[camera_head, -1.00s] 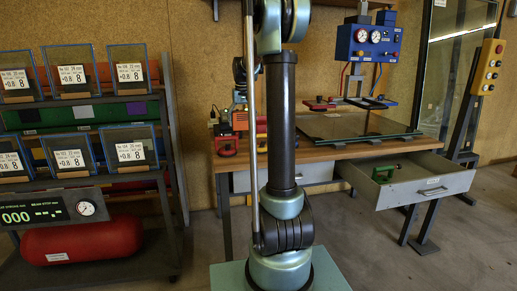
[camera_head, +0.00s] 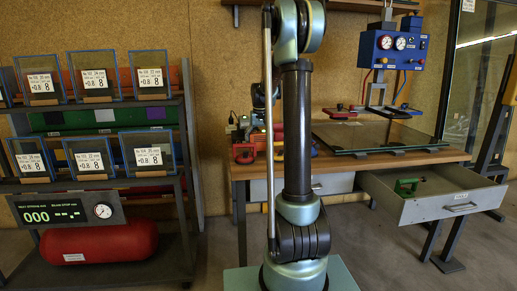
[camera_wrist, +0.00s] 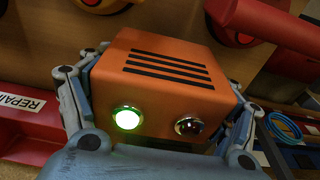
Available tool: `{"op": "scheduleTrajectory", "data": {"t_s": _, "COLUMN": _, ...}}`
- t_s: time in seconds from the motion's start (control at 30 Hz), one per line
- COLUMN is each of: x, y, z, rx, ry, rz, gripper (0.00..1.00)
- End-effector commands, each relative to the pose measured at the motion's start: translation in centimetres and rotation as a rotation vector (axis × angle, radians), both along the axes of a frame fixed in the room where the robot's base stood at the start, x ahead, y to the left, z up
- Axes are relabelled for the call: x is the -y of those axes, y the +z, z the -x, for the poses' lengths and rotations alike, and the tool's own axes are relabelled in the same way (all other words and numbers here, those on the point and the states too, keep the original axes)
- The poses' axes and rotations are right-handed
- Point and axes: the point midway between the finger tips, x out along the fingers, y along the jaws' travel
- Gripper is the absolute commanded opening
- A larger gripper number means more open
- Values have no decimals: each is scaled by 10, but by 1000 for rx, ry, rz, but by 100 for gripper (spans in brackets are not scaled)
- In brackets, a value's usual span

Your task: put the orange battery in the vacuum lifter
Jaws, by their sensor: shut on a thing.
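In the wrist view, my gripper (camera_wrist: 165,88) is shut on an orange box, which I take to be the orange battery (camera_wrist: 190,58). Its fingers are at its left and right sides. The box has dark slots on top, and a lit green lamp and a dark lamp on its near face. Red parts (camera_head: 243,153) sit at the bench's left end. I cannot tell which is the vacuum lifter.
A glass sheet (camera_head: 365,137) lies on the workbench (camera_head: 345,162). An open drawer (camera_head: 435,207) holding a green object (camera_head: 406,186) sticks out at the right. A rack of glass samples (camera_head: 100,184) stands left. A red strip marked REPAIR (camera_wrist: 25,112) and red round parts (camera_wrist: 238,22) lie near the box.

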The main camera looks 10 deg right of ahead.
Motion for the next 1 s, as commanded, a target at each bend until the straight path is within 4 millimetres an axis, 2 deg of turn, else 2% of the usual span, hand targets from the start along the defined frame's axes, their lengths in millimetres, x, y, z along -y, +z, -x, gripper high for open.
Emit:
{"op": "scheduleTrajectory", "data": {"t_s": 0.1, "x": 1, "y": -16, "z": -1, "rx": 0, "ry": -1, "rz": 0, "gripper": 35}}
{"op": "scheduleTrajectory", "data": {"t_s": 0.2, "x": 1, "y": -23, "z": 0, "rx": 0, "ry": -1, "rz": 0, "gripper": 35}}
{"op": "scheduleTrajectory", "data": {"t_s": 0.5, "x": 1, "y": -25, "z": 0, "rx": 0, "ry": -1, "rz": 0, "gripper": 35}}
{"op": "scheduleTrajectory", "data": {"t_s": 0.53, "x": 1, "y": -25, "z": 0, "rx": 0, "ry": -1, "rz": 0, "gripper": 84}}
{"op": "scheduleTrajectory", "data": {"t_s": 0.6, "x": 1, "y": -25, "z": 0, "rx": 0, "ry": -1, "rz": 0, "gripper": 99}}
{"op": "scheduleTrajectory", "data": {"t_s": 1.0, "x": 1, "y": -25, "z": 0, "rx": 0, "ry": -1, "rz": 0, "gripper": 100}}
